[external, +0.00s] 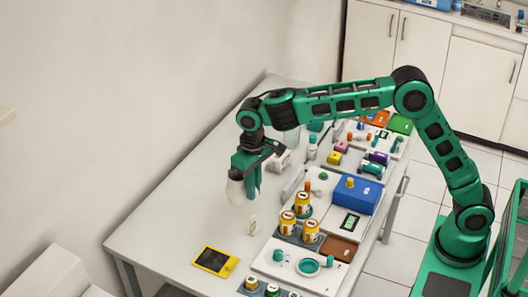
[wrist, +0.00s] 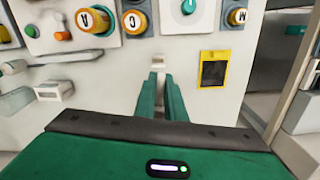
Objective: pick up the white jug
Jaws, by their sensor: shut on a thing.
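The white jug (external: 235,188) is in the external view, at my gripper (external: 248,186) over the left part of the table. My gripper points down and is shut on the jug, whose body shows to the left of the green fingers. The fingers hide part of it. I cannot tell whether its base is clear of the table. In the wrist view, the two green fingers of my gripper (wrist: 161,82) are close together, with a pale strip between them. The jug's shape is not clear there.
A yellow-framed black device (external: 215,261) lies on the white table (external: 165,225). A small pale upright item (external: 252,224) stands nearby. Orange-and-white jars (external: 303,203), a blue box (external: 357,194) and trays crowd the right side. The table's left front is clear.

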